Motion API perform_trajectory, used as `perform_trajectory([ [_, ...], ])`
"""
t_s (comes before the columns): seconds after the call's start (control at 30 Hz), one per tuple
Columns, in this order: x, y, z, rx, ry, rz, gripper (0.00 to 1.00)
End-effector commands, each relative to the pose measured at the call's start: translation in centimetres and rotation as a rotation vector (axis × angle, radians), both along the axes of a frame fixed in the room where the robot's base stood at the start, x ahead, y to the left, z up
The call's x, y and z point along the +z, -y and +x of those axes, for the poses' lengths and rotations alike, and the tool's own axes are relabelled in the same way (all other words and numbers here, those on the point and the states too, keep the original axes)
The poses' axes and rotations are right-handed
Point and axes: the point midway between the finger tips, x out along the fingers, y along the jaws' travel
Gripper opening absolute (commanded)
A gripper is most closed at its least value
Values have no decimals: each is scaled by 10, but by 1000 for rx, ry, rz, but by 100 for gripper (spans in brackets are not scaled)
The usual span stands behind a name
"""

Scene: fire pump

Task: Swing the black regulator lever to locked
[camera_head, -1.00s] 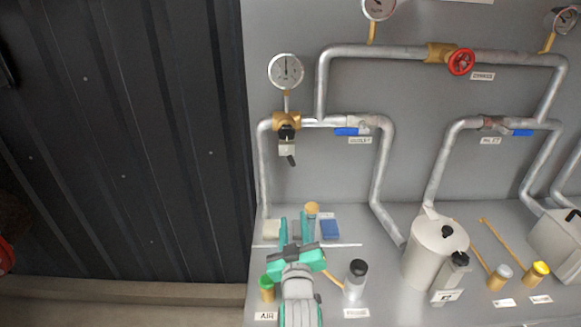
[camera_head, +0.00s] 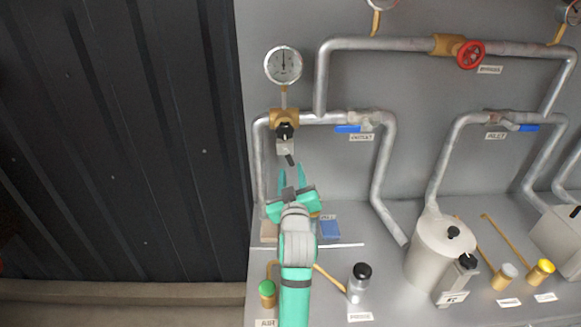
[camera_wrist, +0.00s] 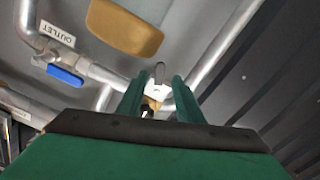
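The black regulator lever (camera_head: 289,160) hangs below the regulator body (camera_head: 285,146), under the brass fitting and gauge on the left pipe. It points down and slightly to the right. In the wrist view, the lever (camera_wrist: 159,72) shows just beyond and between the fingertips of my gripper (camera_wrist: 156,84). I see no clear contact. Any lock marking is too small to read.
A round gauge (camera_head: 283,65) sits above the regulator. The blue outlet handle (camera_head: 348,129) is to the right on the same pipe. A green-capped fitting (camera_head: 267,288) and a black-capped probe (camera_head: 360,282) stand on the bench.

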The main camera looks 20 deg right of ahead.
Motion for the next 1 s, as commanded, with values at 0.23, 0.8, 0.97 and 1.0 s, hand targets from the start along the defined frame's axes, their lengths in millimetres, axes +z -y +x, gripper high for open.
perform_trajectory([
  [0.23,0,8,30,1,0,0,33],
  [0.8,0,9,37,2,-1,0,0],
  [0.97,0,9,37,2,0,4,0],
  [1.0,0,8,37,2,3,14,0],
])
